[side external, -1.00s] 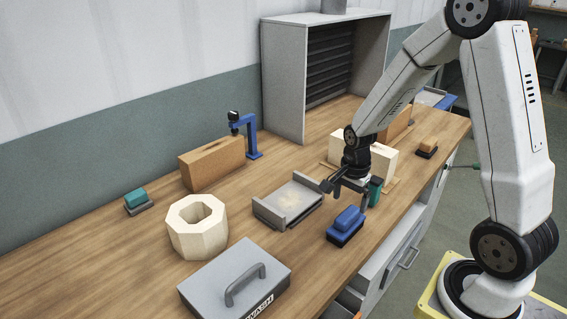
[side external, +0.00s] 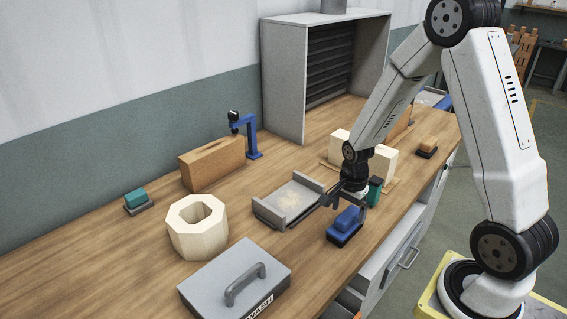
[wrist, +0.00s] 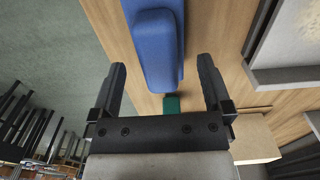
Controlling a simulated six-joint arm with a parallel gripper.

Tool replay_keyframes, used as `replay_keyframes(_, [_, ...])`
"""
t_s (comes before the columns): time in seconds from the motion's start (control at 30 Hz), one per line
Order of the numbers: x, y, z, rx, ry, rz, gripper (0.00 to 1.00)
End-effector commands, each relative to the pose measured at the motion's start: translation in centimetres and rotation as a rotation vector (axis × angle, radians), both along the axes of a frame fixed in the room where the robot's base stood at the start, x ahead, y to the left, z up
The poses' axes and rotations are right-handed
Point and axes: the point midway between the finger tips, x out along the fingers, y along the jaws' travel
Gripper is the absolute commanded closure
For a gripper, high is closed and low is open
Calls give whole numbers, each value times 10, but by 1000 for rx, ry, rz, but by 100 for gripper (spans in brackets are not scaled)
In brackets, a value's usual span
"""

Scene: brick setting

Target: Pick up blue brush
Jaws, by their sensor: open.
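The blue brush (side external: 345,226) lies on the wooden bench near its front edge, a blue block with a raised blue grip on a dark base. It also shows at the top of the wrist view (wrist: 157,48), cut off by the frame's upper edge. My gripper (side external: 345,203) is open and empty, just above and behind the brush in the side view. In the wrist view my two fingers (wrist: 162,85) stand apart, with the brush's near end lying roughly between and beyond their tips. I cannot tell the exact height gap.
A grey tray (side external: 268,212) stands left of my gripper. A green object (side external: 375,191) is close behind it, near pale blocks (side external: 384,164). A grey lidded box (side external: 213,283), a cream octagonal ring (side external: 190,241) and a teal brush (side external: 135,197) stand further left.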

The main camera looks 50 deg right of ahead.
Motion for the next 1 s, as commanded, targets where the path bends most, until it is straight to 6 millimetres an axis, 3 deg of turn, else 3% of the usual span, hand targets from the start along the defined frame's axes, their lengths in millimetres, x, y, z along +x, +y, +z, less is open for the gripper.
replay_keyframes(0.4, [-1,-1,-37,1,2,0,0])
replay_keyframes(1.0, [-1,-1,-41,0,1,0,0])
